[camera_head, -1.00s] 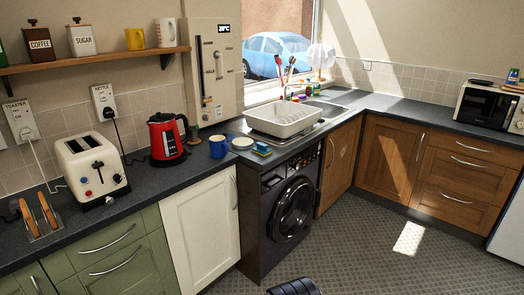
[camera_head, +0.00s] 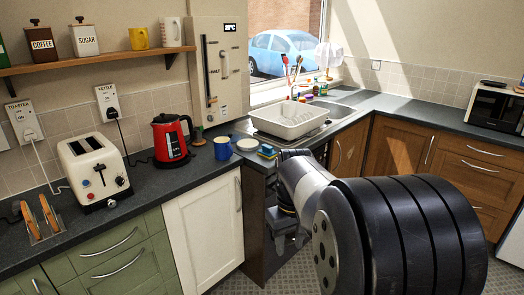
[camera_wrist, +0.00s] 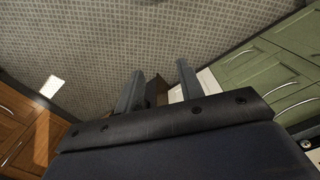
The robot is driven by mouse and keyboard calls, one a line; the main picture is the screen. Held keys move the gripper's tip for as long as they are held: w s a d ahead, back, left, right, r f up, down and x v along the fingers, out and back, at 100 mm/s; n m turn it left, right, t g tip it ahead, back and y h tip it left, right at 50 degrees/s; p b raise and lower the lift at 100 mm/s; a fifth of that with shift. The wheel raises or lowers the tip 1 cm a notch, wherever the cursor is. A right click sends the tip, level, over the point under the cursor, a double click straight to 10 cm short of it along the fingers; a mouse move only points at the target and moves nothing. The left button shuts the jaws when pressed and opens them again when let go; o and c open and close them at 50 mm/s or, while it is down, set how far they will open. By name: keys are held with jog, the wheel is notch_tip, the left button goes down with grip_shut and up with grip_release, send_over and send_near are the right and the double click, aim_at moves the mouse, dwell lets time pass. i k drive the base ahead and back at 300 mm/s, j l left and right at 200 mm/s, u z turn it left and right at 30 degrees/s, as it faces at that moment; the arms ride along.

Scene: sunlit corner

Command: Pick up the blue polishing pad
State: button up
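A small blue pad with a yellow part (camera_head: 267,151) lies on the dark worktop near its front edge, above the black washing machine. It looks like the blue polishing pad. My gripper (camera_head: 284,232) hangs below worktop height in front of the washing machine, lower than the pad and apart from it. In the wrist view, my gripper's two fingers (camera_wrist: 158,84) stand apart with nothing held between them. That view faces the floor, and the pad is not in it.
A blue mug (camera_head: 222,148) and a small white round dish (camera_head: 247,145) stand left of the pad. A red kettle (camera_head: 170,140) and a cream toaster (camera_head: 93,170) are further left.

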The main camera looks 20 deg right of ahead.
aim_at(266, 152)
jog(key=i+l+u, duration=0.1)
jog(key=i+l, duration=0.2)
jog(key=i+l+u, duration=0.1)
jog(key=i+l, duration=0.2)
jog(key=i+l+u, duration=0.1)
jog(key=i+l, duration=0.15)
jog(key=l, duration=0.15)
jog(key=i+l+u, duration=0.1)
jog(key=i+l, duration=0.2)
jog(key=i+l+u, duration=0.1)
jog(key=i+l, duration=0.15)
jog(key=l, duration=0.2)
jog(key=i+l+u, duration=0.1)
jog(key=l, duration=0.3)
jog(key=i+l+u, duration=0.1)
jog(key=i+l, duration=0.25)
jog(key=l, duration=0.1)
